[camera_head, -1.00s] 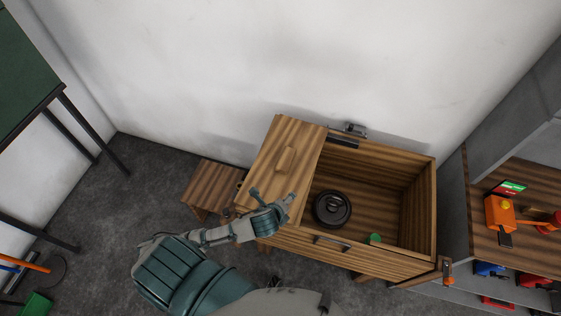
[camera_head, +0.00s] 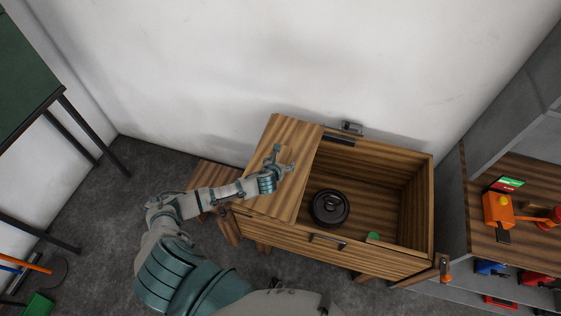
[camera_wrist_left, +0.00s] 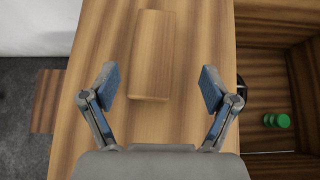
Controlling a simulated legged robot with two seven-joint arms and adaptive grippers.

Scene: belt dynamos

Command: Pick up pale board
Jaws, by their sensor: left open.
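The pale board (camera_wrist_left: 152,50) is a small rectangular wooden piece lying flat on the striped wooden top (camera_head: 293,134) at the left side of the cabinet. In the wrist view it lies between and ahead of the two fingers of my left gripper (camera_wrist_left: 158,80), with a gap on either side. My left gripper (camera_head: 284,158) is open and empty, above the cabinet top. In the head view the gripper largely hides the pale board. My right gripper is not in view.
The open cabinet compartment, right of the top, holds a dark round lidded pot (camera_head: 330,207) and a green object (camera_head: 373,236). A small wooden stool (camera_head: 213,174) stands left of the cabinet. A shelf with an orange device (camera_head: 497,209) is at right. A white wall stands behind.

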